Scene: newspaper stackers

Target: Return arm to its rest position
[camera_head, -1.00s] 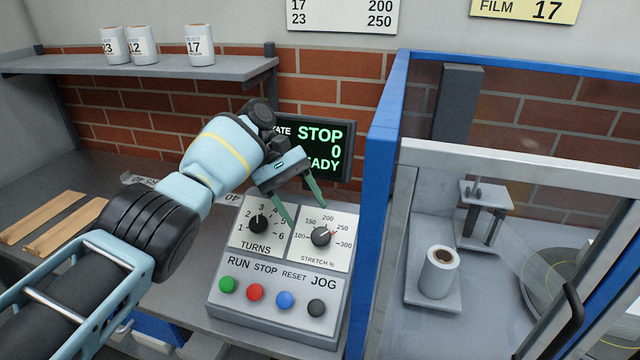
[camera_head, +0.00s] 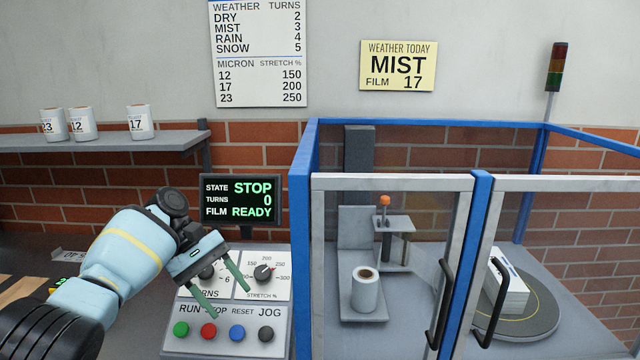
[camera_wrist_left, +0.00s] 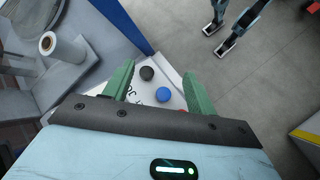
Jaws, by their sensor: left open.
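My left arm comes in from the left in the head view. Its gripper (camera_head: 231,304) is open and empty, with two green fingers apart in front of the control panel (camera_head: 225,345). The fingers partly cover the TURNS dial (camera_head: 206,271); the STRETCH dial (camera_head: 263,273) shows to their right. In the left wrist view the fingers (camera_wrist_left: 159,82) stand apart, with the black button (camera_wrist_left: 147,73) and blue button (camera_wrist_left: 163,95) seen between them. Whether the fingers touch the panel is not clear. My right gripper is not identifiable in either view.
The screen (camera_head: 241,200) behind the panel reads STOP, 0, READY. A blue-framed enclosure (camera_head: 304,190) with closed-looking doors stands right of the panel. Inside are a film roll (camera_head: 366,290) and a newspaper stack (camera_head: 506,285). A shelf (camera_head: 100,143) holds labelled rolls at left.

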